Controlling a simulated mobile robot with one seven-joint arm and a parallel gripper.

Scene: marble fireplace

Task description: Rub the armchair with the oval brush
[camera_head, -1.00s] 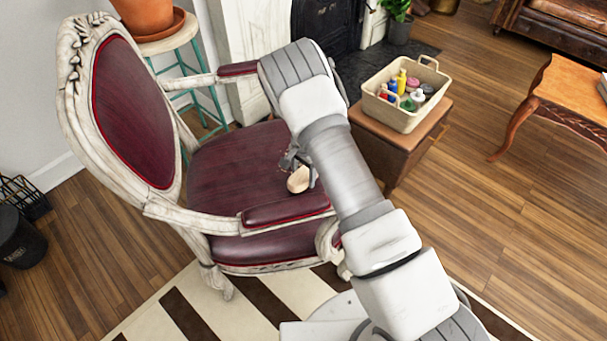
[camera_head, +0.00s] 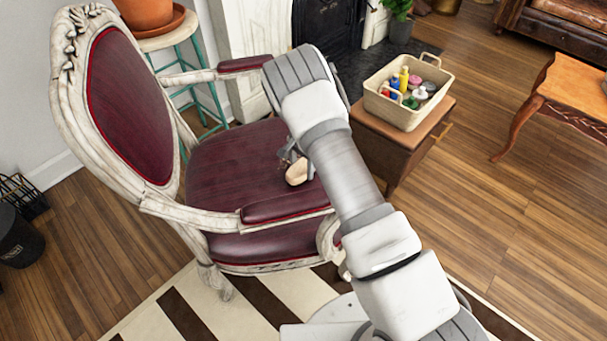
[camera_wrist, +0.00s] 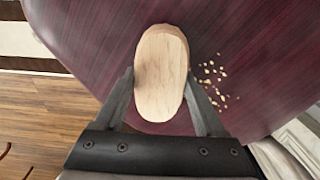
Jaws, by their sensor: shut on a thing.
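The armchair (camera_head: 231,176) has a carved whitish wood frame and dark red upholstery, and stands left of my arm in the head view. My gripper (camera_head: 293,160) is over its seat, partly hidden by my arm. The oval brush (camera_head: 297,172) is pale wood. In the wrist view my gripper (camera_wrist: 160,92) is shut on the brush (camera_wrist: 161,62), one finger on each side. The brush is over the dark red seat (camera_wrist: 95,30); its underside is hidden, so I cannot tell whether it touches. Several pale crumbs (camera_wrist: 212,80) lie on the seat, right of the brush.
A beige basket (camera_head: 397,113) with several bottles and jars stands on a brown wooden box (camera_head: 392,154) right of my arm. A teal-legged stool (camera_head: 171,39) holds a terracotta pot. A wooden table (camera_head: 570,95) is at right. The floor between is clear.

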